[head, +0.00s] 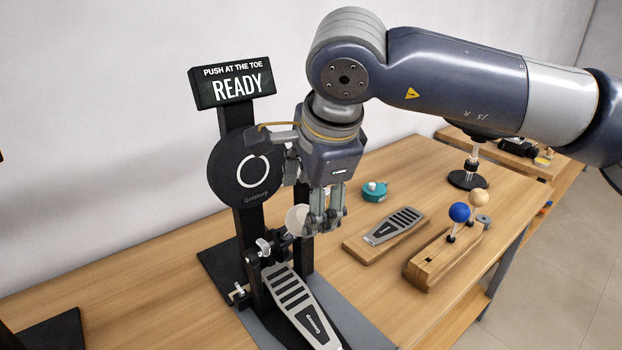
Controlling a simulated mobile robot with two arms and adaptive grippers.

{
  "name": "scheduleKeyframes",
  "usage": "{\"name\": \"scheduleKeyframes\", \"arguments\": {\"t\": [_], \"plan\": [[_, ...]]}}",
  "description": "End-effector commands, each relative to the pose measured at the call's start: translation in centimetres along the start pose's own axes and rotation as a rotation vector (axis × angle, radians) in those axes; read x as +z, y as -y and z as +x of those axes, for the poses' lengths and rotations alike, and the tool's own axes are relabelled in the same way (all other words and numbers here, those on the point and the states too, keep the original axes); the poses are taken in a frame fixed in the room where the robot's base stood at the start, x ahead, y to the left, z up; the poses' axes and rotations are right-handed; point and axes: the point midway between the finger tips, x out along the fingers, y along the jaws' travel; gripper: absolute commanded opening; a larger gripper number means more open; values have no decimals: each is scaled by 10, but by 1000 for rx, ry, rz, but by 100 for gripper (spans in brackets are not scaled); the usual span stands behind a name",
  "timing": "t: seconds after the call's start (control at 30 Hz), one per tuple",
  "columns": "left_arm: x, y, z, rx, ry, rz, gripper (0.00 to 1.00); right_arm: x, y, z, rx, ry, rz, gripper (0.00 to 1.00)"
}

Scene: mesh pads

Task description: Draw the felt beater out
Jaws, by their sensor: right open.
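A drum pedal stands on the table with its footboard (293,308) toward me. A pale round beater head (296,221), which looks like the felt beater, is above the footboard, in front of the black post. My right gripper (322,226) points down right beside it, with its fingers overlapping its right edge. The gripper is open; I cannot tell whether the head lies between the fingers. The beater's shaft and its clamp are mostly hidden. My left gripper is not in view.
A sign (232,82) reading READY and a round black pad (240,168) are on the post. A wooden block (440,262) holds a blue and a beige ball beater. A spare footboard on a wooden board (364,247) and a teal round object (374,191) lie to the right.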

Motion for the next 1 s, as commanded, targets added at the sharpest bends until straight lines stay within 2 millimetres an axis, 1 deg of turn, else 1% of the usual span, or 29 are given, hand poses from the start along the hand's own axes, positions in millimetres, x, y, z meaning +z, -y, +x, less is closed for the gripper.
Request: {"name": "scheduleKeyframes", "arguments": {"t": [0.03,0.2,0.3,0.4,0.57,0.8,0.87,0.9,0.97,1.0], "plan": [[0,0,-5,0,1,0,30,0,0,9,5,0,-1,66],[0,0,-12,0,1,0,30,0,0,39,3,1,-2,66],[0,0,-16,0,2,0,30,1,0,52,3,2,-1,66],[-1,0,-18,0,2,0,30,1,0,62,2,3,-1,66],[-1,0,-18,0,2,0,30,1,0,70,1,2,-1,66],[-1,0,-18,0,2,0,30,1,0,70,0,2,-1,66],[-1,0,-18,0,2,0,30,1,0,70,0,2,-1,52],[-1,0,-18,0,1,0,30,1,0,70,0,2,-1,43],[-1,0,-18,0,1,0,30,1,0,70,0,2,-1,30],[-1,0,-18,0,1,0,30,1,0,70,0,2,-1,21]]}}
